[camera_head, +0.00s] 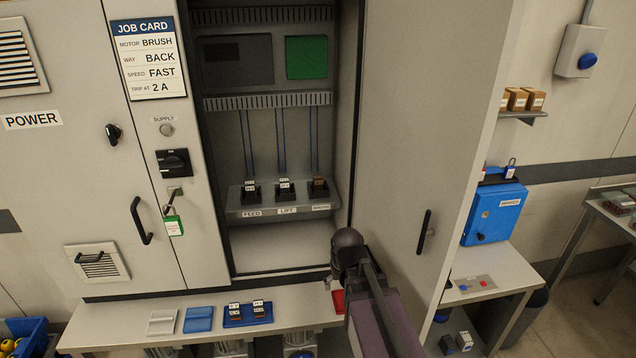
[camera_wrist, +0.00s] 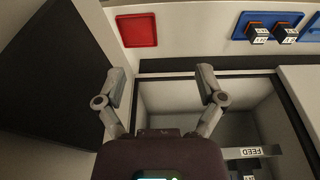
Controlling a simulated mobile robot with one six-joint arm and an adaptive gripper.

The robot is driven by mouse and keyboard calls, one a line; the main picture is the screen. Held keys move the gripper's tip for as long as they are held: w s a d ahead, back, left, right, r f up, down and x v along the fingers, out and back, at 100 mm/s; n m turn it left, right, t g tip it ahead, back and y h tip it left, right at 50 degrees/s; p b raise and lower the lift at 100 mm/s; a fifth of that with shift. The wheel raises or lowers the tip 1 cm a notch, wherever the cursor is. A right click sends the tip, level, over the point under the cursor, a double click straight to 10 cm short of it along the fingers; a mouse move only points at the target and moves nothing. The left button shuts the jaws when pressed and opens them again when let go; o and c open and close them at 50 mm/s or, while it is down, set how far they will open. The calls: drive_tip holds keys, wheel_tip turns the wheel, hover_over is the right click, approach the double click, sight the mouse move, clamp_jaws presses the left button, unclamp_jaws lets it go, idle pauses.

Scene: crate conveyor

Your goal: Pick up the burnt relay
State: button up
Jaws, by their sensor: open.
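The burnt relay (camera_head: 318,184) looks brown-topped and sits upright in the right-hand socket on the shelf inside the open cabinet. Two relays with white labels stand to its left, one above the FEED label (camera_head: 251,192) and one above the LIFT label (camera_head: 284,188). My gripper (camera_head: 332,281) is in front of the cabinet's lower right edge, below and apart from the burnt relay; its fingers are mostly hidden there. In the wrist view my gripper (camera_wrist: 162,74) has its two fingers spread with nothing between them. The burnt relay is not visible in the wrist view.
The front bench (camera_head: 110,337) holds a white tray (camera_head: 162,322), a blue tray (camera_head: 199,319), a darker blue tray (camera_head: 234,321) with two relays and a red tray (camera_wrist: 138,30). The open cabinet door (camera_head: 420,150) stands to the right of my arm. The cabinet floor is clear.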

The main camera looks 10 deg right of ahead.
drive_tip(key=w+r+t+p, duration=0.2)
drive_tip(key=w+r, duration=0.2)
drive_tip(key=w, duration=0.3)
drive_tip(key=w+r+t+p, duration=0.2)
drive_tip(key=w+r+t, duration=0.1)
drive_tip(key=w, duration=0.5)
drive_tip(key=t+p, duration=0.2)
drive_tip(key=t, duration=0.3)
approach(319, 181)
drive_tip(key=v, duration=0.2)
drive_tip(key=shift+w+r, duration=0.1)
drive_tip(key=shift+w, duration=0.1)
drive_tip(key=shift+b+x, duration=1.85)
drive_tip(key=shift+x, duration=2.4)
drive_tip(key=shift+b+x, duration=1.3)
drive_tip(key=shift+x, duration=1.3)
